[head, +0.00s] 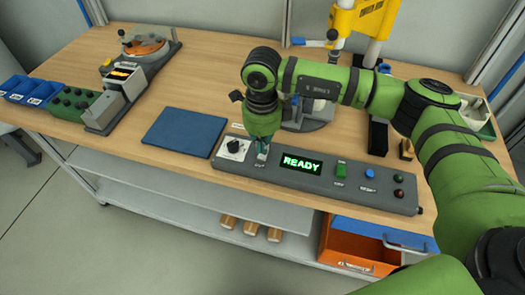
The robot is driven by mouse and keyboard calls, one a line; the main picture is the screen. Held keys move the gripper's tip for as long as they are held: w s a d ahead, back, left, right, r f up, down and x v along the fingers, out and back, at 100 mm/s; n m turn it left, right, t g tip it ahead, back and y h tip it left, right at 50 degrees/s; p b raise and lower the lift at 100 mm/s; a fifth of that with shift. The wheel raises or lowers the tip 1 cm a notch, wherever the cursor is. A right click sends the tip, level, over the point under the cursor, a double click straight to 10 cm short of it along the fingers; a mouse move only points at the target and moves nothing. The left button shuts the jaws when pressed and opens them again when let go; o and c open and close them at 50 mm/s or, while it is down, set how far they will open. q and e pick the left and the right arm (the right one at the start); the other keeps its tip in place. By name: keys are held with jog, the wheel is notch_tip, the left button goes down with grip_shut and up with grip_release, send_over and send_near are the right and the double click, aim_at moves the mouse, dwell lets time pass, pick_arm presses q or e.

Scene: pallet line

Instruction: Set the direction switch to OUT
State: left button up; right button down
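A grey control panel (320,180) lies along the front of the wooden table. At its left end is a black rotary knob (234,147) on a white plate; its markings are too small to read. My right gripper (262,154) points down over the panel, just right of this knob and left of the lit display (301,164) reading READY. Its fingertips are at or close to the panel's surface. Whatever control lies under them is hidden, and I cannot tell whether they touch it or how far apart they are. My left gripper is not in view.
A blue mat (185,132) lies left of the panel. A yellow press (362,18) stands behind. An orange drawer (352,247) hangs below the table edge.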

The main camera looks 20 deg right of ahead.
aim_at(262, 157)
jog(key=shift+r+p, duration=1.1)
jog(key=shift+r, duration=1.55)
jog(key=shift+s+f, duration=0.1)
